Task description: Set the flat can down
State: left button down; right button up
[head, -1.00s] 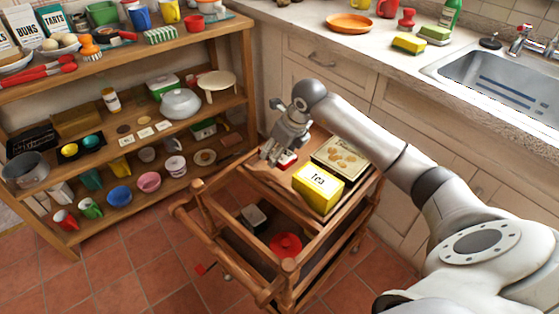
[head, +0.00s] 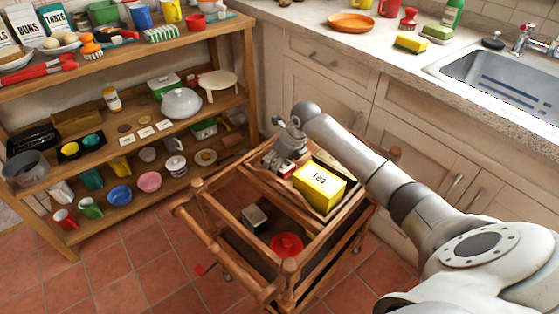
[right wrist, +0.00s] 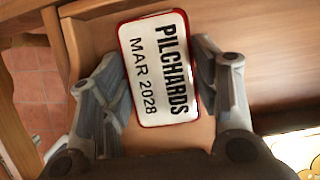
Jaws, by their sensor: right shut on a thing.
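The flat can (right wrist: 160,68) is white with a red rim and black lettering, "PILCHARDS MAR 2028". In the right wrist view it lies between the two fingers of my right gripper (right wrist: 163,85), which is shut on it. In the head view the right gripper (head: 280,163) is low over the left part of the wooden cart's top (head: 262,182), and only a little of the can shows there. I cannot tell whether the can touches the wood. My left gripper is not in view.
A yellow tea box (head: 319,187) stands on the cart close to the right of the gripper. A tin behind it is mostly hidden by my arm. A red round item (head: 286,245) and a small pale box (head: 254,217) sit lower in the cart. A full shelf (head: 150,190) stands left.

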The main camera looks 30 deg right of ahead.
jog(key=shift+f, duration=0.1)
jog(key=o, duration=0.9)
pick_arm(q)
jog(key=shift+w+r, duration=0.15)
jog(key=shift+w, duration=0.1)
pick_arm(e)
jog(key=shift+o, duration=1.4)
jog(key=shift+r, duration=0.3)
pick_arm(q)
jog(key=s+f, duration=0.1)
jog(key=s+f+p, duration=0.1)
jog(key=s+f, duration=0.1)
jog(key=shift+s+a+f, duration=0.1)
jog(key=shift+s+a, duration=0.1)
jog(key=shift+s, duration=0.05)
pick_arm(e)
jog(key=v, duration=1.1)
jog(key=shift+s+r, duration=0.25)
jog(key=shift+s, duration=0.05)
jog(key=shift+d, duration=0.1)
